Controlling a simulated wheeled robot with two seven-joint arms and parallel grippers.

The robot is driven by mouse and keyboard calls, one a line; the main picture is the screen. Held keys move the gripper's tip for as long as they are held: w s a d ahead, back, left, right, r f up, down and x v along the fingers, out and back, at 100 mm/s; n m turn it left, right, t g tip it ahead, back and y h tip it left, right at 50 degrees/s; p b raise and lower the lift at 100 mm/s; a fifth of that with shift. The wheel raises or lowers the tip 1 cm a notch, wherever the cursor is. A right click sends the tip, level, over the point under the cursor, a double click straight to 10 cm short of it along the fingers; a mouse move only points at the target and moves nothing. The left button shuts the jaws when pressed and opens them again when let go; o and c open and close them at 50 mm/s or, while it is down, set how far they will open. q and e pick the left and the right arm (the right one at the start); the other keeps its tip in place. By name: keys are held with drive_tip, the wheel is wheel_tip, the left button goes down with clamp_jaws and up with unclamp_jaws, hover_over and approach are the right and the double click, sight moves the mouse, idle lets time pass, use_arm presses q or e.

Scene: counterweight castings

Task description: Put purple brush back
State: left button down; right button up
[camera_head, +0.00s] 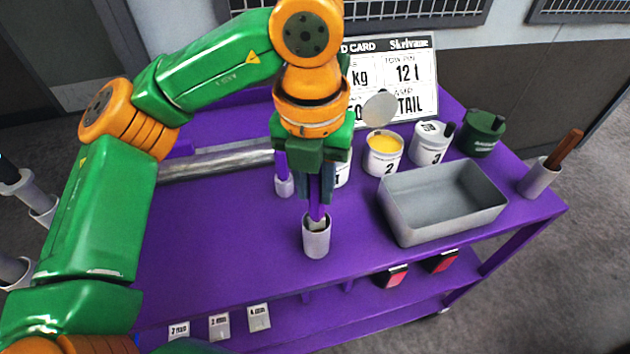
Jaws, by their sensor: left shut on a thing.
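My left gripper (319,196) points down over the front of the purple cart top. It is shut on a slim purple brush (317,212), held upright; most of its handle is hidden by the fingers. The brush's pale lower end is at the mouth of a light grey cup (316,241), directly beneath the gripper. I cannot tell how deep it sits inside. A second purple handle (281,165) stands in another grey cup (284,186), just behind and to the left, partly hidden by the gripper. My right gripper is not in view.
A grey metal tray (398,226) lies to the right. Behind it stand several cans, including a yellow-filled one (384,160) and a dark green one (482,134). A brown-handled tool stands in a cup (538,180) at the right edge. A metal bar (215,161) lies left; the front-left top is clear.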

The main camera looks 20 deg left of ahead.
sight(316, 218)
use_arm(q)
drive_tip(key=shift+f+b, duration=0.55)
drive_tip(key=shift+f, duration=0.5)
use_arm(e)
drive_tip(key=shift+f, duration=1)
use_arm(q)
drive_tip(key=shift+f+b, duration=1)
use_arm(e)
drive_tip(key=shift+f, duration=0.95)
use_arm(q)
drive_tip(key=c, duration=0.6)
unclamp_jaws()
drive_tip(key=r, duration=0.2)
drive_tip(key=r+p, duration=0.1)
drive_tip(key=r, duration=0.4)
drive_tip(key=shift+s+r+p, duration=0.15)
drive_tip(key=shift+s+p, duration=0.15)
drive_tip(key=shift+p, duration=0.05)
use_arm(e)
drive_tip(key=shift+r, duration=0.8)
